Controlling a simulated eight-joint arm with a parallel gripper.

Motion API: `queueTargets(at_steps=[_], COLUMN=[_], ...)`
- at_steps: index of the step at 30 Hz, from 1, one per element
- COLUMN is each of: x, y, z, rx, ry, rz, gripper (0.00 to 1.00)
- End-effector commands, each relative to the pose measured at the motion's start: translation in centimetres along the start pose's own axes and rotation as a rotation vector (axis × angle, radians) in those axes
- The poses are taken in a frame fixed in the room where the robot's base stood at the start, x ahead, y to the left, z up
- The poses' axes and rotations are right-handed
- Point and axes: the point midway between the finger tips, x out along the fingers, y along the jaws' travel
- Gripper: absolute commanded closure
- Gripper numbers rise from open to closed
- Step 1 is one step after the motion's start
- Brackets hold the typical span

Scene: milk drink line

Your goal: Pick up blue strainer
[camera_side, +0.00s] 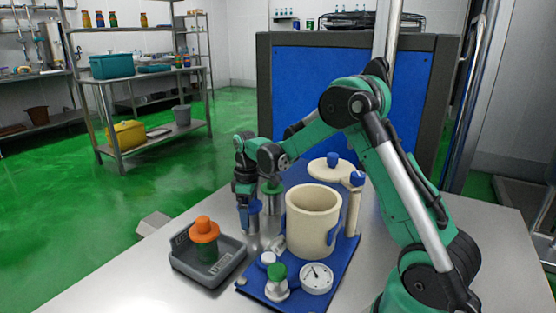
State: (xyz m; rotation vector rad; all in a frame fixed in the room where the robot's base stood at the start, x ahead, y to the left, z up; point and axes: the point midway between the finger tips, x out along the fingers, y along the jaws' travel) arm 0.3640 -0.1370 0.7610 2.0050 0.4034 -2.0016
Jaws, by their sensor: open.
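My gripper (246,207) hangs down from the green arm, left of the cream pot, with its jaws open. The blue strainer (254,208), seen as a small blue top over a metallic body, is right at the jaws. It is partly hidden by the fingers, and I cannot tell whether they touch it. It appears upright on the table.
A green-topped metal piece (272,188) stands close to the right. The cream pot (312,222), a gauge (317,278) and another green-topped piece (278,274) are on a blue mat (258,289). A grey tray (207,278) holds an orange-topped piece (204,230).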

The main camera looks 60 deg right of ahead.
Motion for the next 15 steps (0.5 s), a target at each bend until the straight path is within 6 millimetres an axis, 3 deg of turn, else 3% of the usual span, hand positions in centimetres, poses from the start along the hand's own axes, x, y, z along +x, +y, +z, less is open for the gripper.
queueTargets(at_steps=[4, 11, 12, 15], x=[-0.02, -0.04, -0.05, -0.06], y=[0.00, 0.00, 0.00, 0.00], z=[-0.01, -0.01, -0.01, -0.01], rx=[0.000, 0.000, 0.000, 0.000], ry=[0.000, 0.000, 0.000, 0.000], rz=[0.000, 0.000, 0.000, 0.000], gripper=[0.11, 0.76, 0.81, 0.82])
